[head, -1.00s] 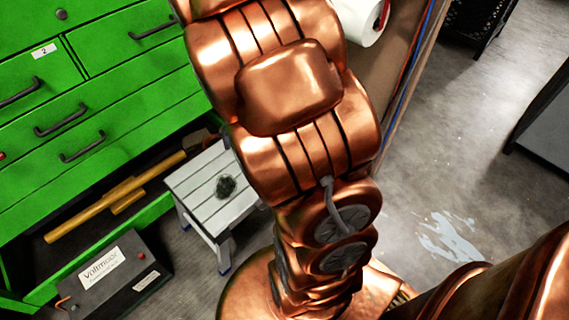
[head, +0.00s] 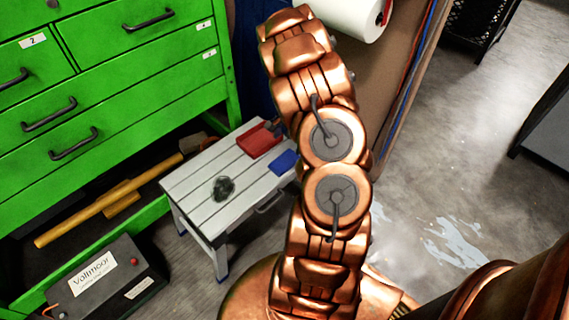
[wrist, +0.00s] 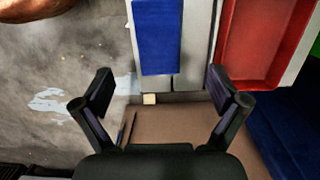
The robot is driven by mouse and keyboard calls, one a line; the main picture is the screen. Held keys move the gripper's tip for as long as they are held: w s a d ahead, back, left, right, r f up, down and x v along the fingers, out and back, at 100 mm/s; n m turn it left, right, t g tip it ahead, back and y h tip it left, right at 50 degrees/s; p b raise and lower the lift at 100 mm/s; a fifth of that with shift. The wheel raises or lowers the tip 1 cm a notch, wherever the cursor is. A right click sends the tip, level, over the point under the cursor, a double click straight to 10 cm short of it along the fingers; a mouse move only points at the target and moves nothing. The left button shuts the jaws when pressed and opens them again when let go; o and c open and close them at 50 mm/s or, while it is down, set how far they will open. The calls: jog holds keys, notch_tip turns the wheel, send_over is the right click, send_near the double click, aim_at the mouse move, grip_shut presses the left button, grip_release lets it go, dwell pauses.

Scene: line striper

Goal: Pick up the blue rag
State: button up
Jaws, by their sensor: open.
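The blue rag (head: 284,161) lies flat on a small light-grey slatted table (head: 205,208), near its right edge beside my arm. In the wrist view the blue rag (wrist: 158,36) shows as a folded rectangle at the top centre, with its upper end cut off by the frame. My gripper (wrist: 160,90) is open and empty. Its two fingertips are spread to either side of the rag's near end in the picture, and do not appear to touch it. In the head view my gripper is hidden behind my arm.
A red tray (head: 262,138) sits on the table behind the rag. A dark scrunched clump (head: 223,188) lies on the table's left part. A green drawer cabinet (head: 130,90), a black Voltmoor box (head: 105,280) and a paper roll (head: 345,15) are close by.

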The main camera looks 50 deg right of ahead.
aim_at(284, 160)
jog(key=shift+a+f+b, duration=0.3)
jog(key=shift+f, duration=0.95)
jog(key=shift+a+f+b, duration=0.25)
jog(key=shift+f, duration=1)
jog(key=shift+a+f+b, duration=0.3)
jog(key=shift+f, duration=0.95)
jog(key=shift+c, duration=0.2)
jog(key=c, duration=1.1)
jog(key=shift+r, duration=0.15)
notch_tip(284, 160, up, 4)
jog(key=shift+f+p, duration=0.1)
jog(key=shift+p, duration=0.5)
jog(key=s+a, duration=0.3)
jog(key=s, duration=0.4)
jog(key=s+a+r+p, duration=0.1)
jog(key=s+a, duration=0.3)
jog(key=s, duration=0.3)
jog(key=shift+a+p, duration=0.3)
